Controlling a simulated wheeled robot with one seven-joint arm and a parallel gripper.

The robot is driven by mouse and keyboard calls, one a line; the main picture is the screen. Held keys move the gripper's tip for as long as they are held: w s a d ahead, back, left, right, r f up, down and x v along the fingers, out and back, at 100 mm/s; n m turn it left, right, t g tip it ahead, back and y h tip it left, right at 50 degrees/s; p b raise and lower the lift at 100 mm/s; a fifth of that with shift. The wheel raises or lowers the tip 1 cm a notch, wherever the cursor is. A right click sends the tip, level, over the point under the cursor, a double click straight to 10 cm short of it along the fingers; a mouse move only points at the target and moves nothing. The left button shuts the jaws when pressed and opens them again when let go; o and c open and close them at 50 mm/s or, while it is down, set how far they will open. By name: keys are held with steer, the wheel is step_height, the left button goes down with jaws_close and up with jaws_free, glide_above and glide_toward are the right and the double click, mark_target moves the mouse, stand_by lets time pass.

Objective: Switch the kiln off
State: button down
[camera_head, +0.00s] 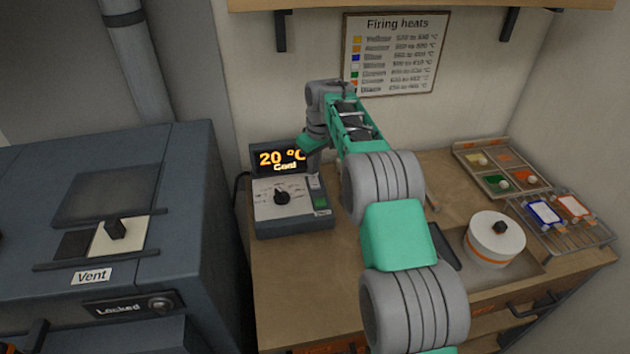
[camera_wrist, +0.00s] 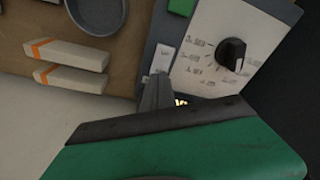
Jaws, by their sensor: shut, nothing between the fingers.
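The kiln (camera_head: 180,190) is the large dark box at the left, with a "Vent" slider and a plate reading "Locked". Its control box (camera_head: 290,222) stands on the bench to its right. The display (camera_head: 279,160) glows orange with "20 °C" and a smaller word, perhaps "Cool". The panel has a black dial (camera_wrist: 230,53), a white rocker switch (camera_wrist: 162,58) and a green button (camera_head: 320,204). My gripper (camera_wrist: 157,80) is shut and empty, its tips close to the lower end of the white switch. I cannot tell whether they touch. The gripper partly hides the display.
Two orange-striped pale bars (camera_wrist: 66,52) lie beside the box in the wrist view. A white round pot (camera_head: 494,240), a paint tray (camera_head: 500,170) and a wire rack (camera_head: 562,224) are at the bench's right. The front left of the bench is clear.

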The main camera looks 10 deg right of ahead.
mark_target(313, 177)
steer(key=shift+f+b, duration=0.6)
steer(key=shift+f, duration=0.35)
stand_by(0.8)
step_height(313, 177, up, 7)
steer(key=p, duration=0.6)
steer(key=shift+r, duration=0.1)
